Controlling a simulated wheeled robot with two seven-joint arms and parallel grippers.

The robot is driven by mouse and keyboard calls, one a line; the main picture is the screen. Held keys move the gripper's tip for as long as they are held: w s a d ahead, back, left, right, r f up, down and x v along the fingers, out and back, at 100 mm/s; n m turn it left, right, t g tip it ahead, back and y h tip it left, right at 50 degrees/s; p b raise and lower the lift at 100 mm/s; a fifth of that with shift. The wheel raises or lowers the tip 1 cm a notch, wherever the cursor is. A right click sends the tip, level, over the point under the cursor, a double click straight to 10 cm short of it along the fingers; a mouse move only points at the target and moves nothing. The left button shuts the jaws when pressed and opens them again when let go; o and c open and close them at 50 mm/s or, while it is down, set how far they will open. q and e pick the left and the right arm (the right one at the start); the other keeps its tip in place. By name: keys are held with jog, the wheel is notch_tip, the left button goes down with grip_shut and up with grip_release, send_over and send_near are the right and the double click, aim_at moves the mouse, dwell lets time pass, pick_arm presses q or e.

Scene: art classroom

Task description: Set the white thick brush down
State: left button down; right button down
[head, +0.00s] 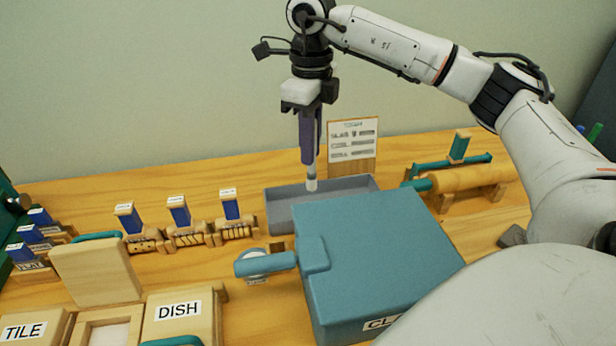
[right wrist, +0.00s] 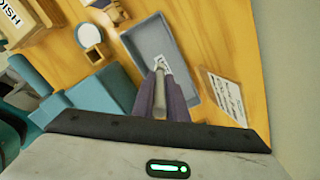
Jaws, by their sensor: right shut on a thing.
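My right gripper (head: 309,158) points straight down with its purple fingers shut on the white thick brush (head: 312,183). The brush hangs upright over the grey tray (head: 287,203) on the table, and its lower end shows against the tray's inside. I cannot tell whether it touches the tray floor. In the right wrist view, the brush (right wrist: 159,98) lies between the fingers (right wrist: 163,95), above the tray (right wrist: 150,42); a small white label shows inside the tray. The upper part of the brush is hidden by the fingers. My left gripper is not in view.
A blue box (head: 375,240) stands right in front of the tray and hides part of it. A card stand (head: 352,145) is close behind. Stamps with blue handles (head: 180,212) stand left; a rolling pin (head: 467,180) rests on a cradle right.

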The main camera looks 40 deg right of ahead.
aim_at(310, 172)
notch_tip(310, 172, down, 6)
jog(key=shift+f, duration=0.25)
jog(key=shift+f, duration=0.1)
jog(key=c, duration=1.8)
grip_release()
jog(key=shift+o, duration=0.3)
notch_tip(310, 172, up, 12)
jog(key=shift+r, duration=0.15)
